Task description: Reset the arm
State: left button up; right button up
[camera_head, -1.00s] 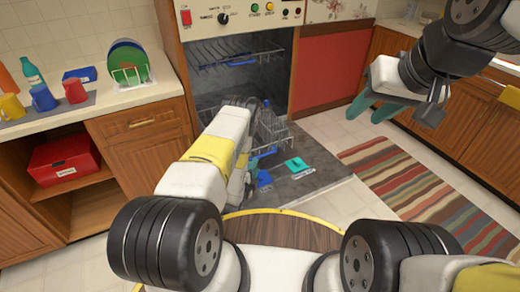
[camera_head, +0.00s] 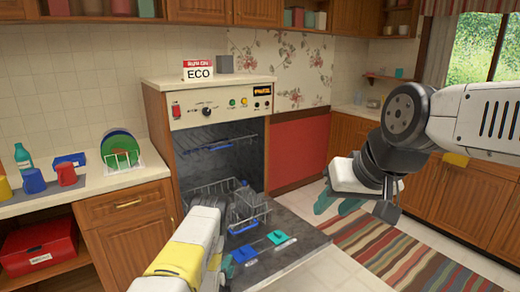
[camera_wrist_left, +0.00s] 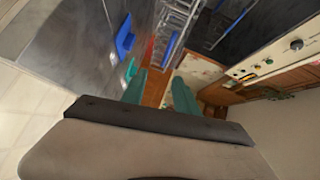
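My left arm (camera_head: 190,250) reaches up from the bottom in the head view, in front of the open dishwasher (camera_head: 215,165). My right arm (camera_head: 480,118) comes in from the right in the head view. My right gripper (camera_head: 334,206) hangs above the striped rug (camera_head: 385,250), its teal fingers apart and empty.
The dishwasher door (camera_head: 285,255) is down, with a wire rack (camera_head: 215,200) and blue and teal pieces on it. The left counter (camera_head: 110,185) holds cups, a bottle and a plate rack (camera_head: 122,150). A red box (camera_head: 40,245) sits in the shelf below.

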pick_arm(q)
jog(key=w+a+r+n+g+y, duration=0.15)
jog(key=w+r+n, duration=0.3)
jog(key=r, duration=0.65)
jog(key=w+a+r+n+g+y, duration=0.1)
jog(key=w+a+r+n, duration=0.3)
jog(key=r, duration=0.8)
notch_tip(320, 180, up, 10)
jog(key=s+d+n+g, duration=0.2)
jog(key=s+r+n+g, duration=0.3)
jog(key=s+r+n, duration=0.1)
jog(key=s+r, duration=1)
jog(key=s+d+r+n+g+h, duration=0.1)
jog(key=s+r+n+g, duration=0.1)
jog(key=s, duration=2.1)
jog(key=shift+s+d+r+n, duration=0.2)
jog(key=shift+r+n, duration=0.35)
jog(key=shift+n, duration=0.3)
jog(key=shift+a, duration=0.1)
